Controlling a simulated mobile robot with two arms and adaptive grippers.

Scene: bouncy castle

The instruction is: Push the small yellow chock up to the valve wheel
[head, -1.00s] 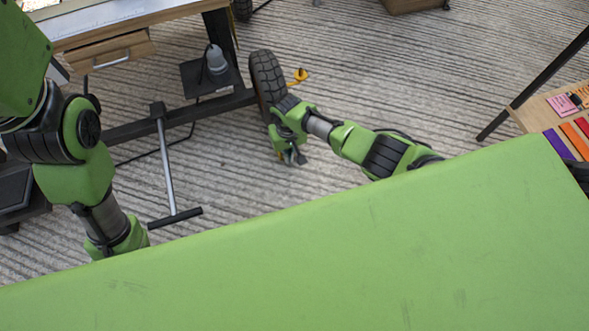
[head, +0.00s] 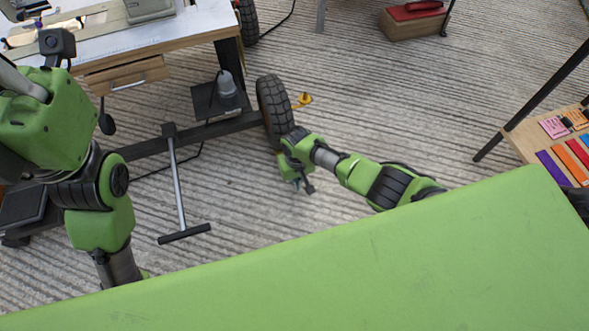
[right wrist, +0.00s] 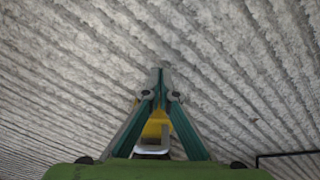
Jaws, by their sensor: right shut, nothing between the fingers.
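A dark, treaded wheel (head: 275,112) stands at the end of the workbench's black lower beam in the head view. A small yellow piece (head: 303,99), seemingly the chock, sits on the floor just right of the wheel; I cannot tell whether they touch. My right gripper (head: 306,187) is shut and empty, low over the floor on the near side of the wheel. In the right wrist view its closed fingertips (right wrist: 160,72) point at bare floor, with some yellow (right wrist: 157,125) between the finger bars that I cannot identify. My left gripper is hidden behind the green foreground surface.
A workbench (head: 150,50) with a drawer stands at upper left. A T-shaped bar (head: 180,190) lies below its beam. A wooden box with a red top (head: 413,22) is at the back, and a board of coloured strips (head: 560,145) at right. The ribbed floor between is clear.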

